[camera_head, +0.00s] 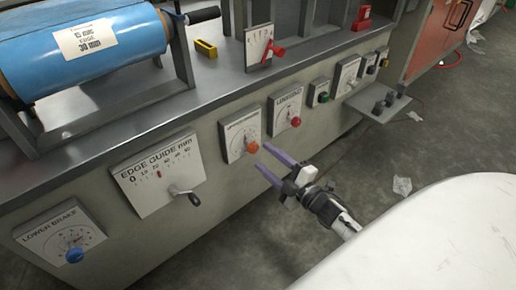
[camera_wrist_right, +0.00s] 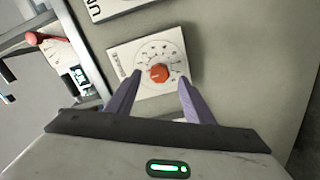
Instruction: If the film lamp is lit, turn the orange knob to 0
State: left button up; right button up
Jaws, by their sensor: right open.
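The orange knob (camera_head: 253,147) sits on a white dial plate (camera_head: 234,133) on the machine's front panel. In the wrist view the orange knob (camera_wrist_right: 159,73) appears between the fingertips, on its dial plate (camera_wrist_right: 122,60); its exact setting is too small to read. My right gripper (camera_head: 263,157) is open, its purple fingers pointing at the knob from the front; contact cannot be told. I cannot identify the film lamp with certainty; a small green round part (camera_head: 323,97) shows on a plate to the right. My left gripper is not in view.
A red knob (camera_head: 295,121) is just right of the orange one. The edge guide crank (camera_head: 184,195) juts out at left, with a blue knob (camera_head: 75,255) beyond. A blue roll (camera_head: 85,45) lies on top. A small shelf (camera_head: 378,104) sticks out at right.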

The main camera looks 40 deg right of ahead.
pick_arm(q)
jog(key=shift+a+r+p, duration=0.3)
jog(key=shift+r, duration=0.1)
pick_arm(e)
jog(key=s, duration=0.4)
jog(key=shift+s+d, duration=0.15)
jog(key=s+a+m+g, duration=0.6)
jog(key=s+a+g, duration=0.1)
jog(key=s, duration=0.4)
jog(key=s+a+m+g, duration=0.6)
jog(key=s+a+g, duration=0.15)
jog(key=s, duration=0.35)
jog(key=w+a+f+t+y, duration=0.25)
jog(key=w+a+t, duration=0.3)
jog(key=a, duration=0.35)
pick_arm(q)
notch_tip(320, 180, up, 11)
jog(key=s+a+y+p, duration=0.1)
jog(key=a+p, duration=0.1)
jog(key=p, duration=1.7)
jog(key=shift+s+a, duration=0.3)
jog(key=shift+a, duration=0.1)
pick_arm(e)
notch_tip(320, 180, up, 11)
jog(key=d+h, duration=0.1)
jog(key=d, duration=0.1)
jog(key=shift+s+d, duration=0.35)
jog(key=shift+s, duration=0.05)
